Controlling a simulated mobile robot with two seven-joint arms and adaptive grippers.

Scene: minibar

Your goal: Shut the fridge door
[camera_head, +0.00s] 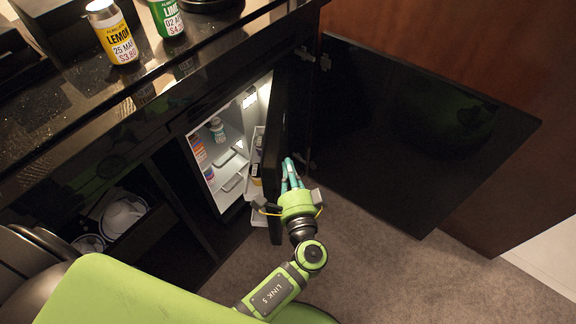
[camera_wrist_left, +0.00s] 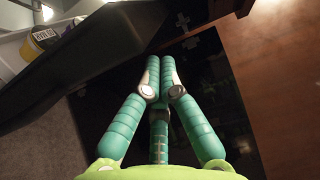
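The fridge door (camera_head: 275,150) is a thick black panel with white shelves on its inner side. It stands open, swung out from the lit white fridge interior (camera_head: 222,160). My left gripper (camera_head: 290,165) is on the outer side of the door, right beside it. Its teal fingers are together with nothing between them. In the left wrist view the fingers (camera_wrist_left: 160,68) lie close together, and the black door (camera_wrist_left: 95,62) is left of them. I cannot tell whether they touch the door. My right gripper is not in view.
A black cabinet door (camera_head: 400,135) stands wide open to the right. The black counter (camera_head: 160,85) above holds a lemon can (camera_head: 113,35) and a lime can (camera_head: 167,17). White dishes (camera_head: 122,215) sit in an open compartment at left. Carpet (camera_head: 400,280) lies clear below.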

